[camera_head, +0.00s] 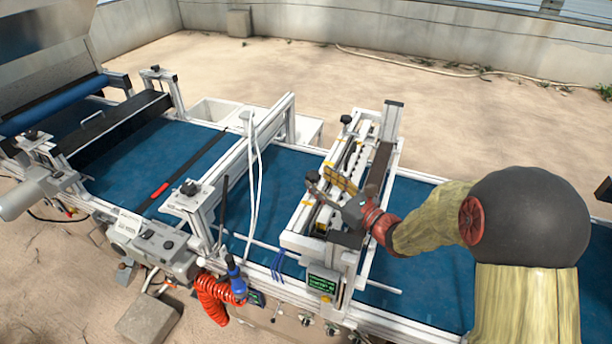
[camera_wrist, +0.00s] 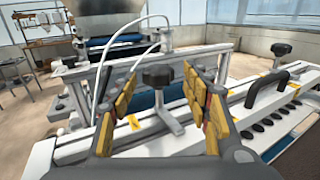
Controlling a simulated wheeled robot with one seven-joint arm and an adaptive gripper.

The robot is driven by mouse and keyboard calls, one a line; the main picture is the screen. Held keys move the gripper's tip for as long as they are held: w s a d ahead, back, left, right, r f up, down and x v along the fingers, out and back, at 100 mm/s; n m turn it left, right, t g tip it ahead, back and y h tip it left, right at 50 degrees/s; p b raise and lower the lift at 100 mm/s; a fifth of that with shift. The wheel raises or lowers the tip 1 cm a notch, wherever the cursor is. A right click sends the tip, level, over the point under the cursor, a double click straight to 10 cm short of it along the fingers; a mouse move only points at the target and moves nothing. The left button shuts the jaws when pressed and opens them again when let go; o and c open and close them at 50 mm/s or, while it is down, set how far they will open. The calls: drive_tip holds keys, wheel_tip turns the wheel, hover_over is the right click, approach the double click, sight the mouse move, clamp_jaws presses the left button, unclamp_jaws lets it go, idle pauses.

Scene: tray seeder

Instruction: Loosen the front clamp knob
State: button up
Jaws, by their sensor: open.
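The front clamp knob (camera_wrist: 158,76) is black, on a short stem above a pale metal clamp piece, in the middle of the wrist view. It also shows as a small dark knob (camera_head: 312,177) on the left side of the white seeding unit in the head view. My gripper (camera_wrist: 160,82) is open, with yellow-padded fingers on either side of the knob in the picture. A visible gap separates the knob from each finger. In the head view my gripper (camera_head: 332,187) is over the unit, close to the knob. I cannot tell whether the knob lies at fingertip depth.
A second black knob (camera_wrist: 281,49) stands at the unit's far end, near a black handle (camera_wrist: 268,90). A white frame bridge (camera_head: 252,150) with pale hoses crosses the blue belt (camera_head: 285,175). A small display box (camera_head: 322,285) hangs at the front edge.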

drive_tip(key=b+x, duration=0.1)
drive_tip(key=x, duration=0.6)
drive_tip(key=shift+w+a+f, duration=0.2)
drive_tip(key=shift+a+f, duration=0.2)
drive_tip(key=shift+f, duration=0.05)
drive_tip(key=shift+c, duration=0.2)
drive_tip(key=c, duration=1.1)
clamp_jaws()
